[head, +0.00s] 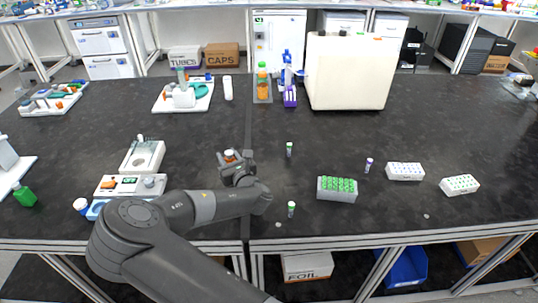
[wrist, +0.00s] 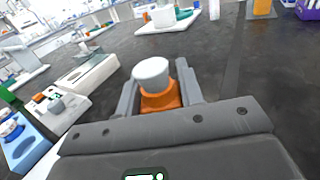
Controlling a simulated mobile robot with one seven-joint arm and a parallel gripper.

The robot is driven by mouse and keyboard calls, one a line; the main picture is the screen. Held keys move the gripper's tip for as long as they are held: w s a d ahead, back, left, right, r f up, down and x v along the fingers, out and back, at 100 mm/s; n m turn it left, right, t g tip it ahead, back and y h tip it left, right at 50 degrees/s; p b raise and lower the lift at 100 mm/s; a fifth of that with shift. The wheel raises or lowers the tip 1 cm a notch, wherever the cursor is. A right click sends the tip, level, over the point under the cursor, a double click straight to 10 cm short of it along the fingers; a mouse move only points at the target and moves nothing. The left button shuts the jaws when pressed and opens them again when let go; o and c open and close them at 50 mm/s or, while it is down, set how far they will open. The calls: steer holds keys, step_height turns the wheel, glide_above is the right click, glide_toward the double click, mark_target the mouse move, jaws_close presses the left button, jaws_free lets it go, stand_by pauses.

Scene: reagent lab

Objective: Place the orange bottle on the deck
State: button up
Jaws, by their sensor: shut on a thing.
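The orange bottle with a white cap (wrist: 160,100) is between the two fingers of my gripper (wrist: 158,92), which is shut on it. Its white cap points up in the wrist view. In the head view the bottle (head: 230,154) shows as a small white and orange top at my gripper (head: 232,160), left of the bench seam. The rest of it is hidden by the gripper. I cannot tell whether its base touches the bench. No surface is clearly marked as the deck; a white board with a device (head: 183,96) lies farther back.
A white scale (head: 143,156) and a low device (head: 130,186) stand left of my gripper. A green-capped tube rack (head: 338,194), loose tubes and white racks (head: 405,171) stand right. A large cream box (head: 348,72) stands behind. The black bench between is mostly bare.

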steer(key=s+a+r+n+g+y, duration=0.1)
steer(key=s+a+n+g+y, duration=0.3)
steer(key=a, duration=0.5)
steer(key=s+a+r+n+g+y, duration=0.15)
steer(key=s+a+n+g, duration=0.25)
steer(key=s+a+g, duration=0.45)
steer(key=s+a+r+n+g+y, duration=0.1)
steer(key=s+a+n+g+y, duration=0.2)
steer(key=a, duration=0.7)
steer(key=shift+n+y, duration=0.55)
steer(key=shift+n, duration=0.15)
steer(key=shift+w+a+f, duration=0.1)
steer(key=shift+w+f, duration=0.1)
steer(key=shift+f, duration=0.8)
steer(key=shift+w+d+f, duration=0.1)
steer(key=shift+w+f, duration=0.1)
steer(key=shift+f, duration=0.85)
steer(key=shift+w+a+f, duration=0.1)
steer(key=shift+w+f, duration=0.1)
steer(key=shift+f, duration=0.8)
steer(key=shift+f, duration=0.2)
steer(key=o, duration=1.2)
steer(key=d, duration=1)
steer(key=shift+d, duration=0.4)
steer(key=shift+w+r, duration=0.1)
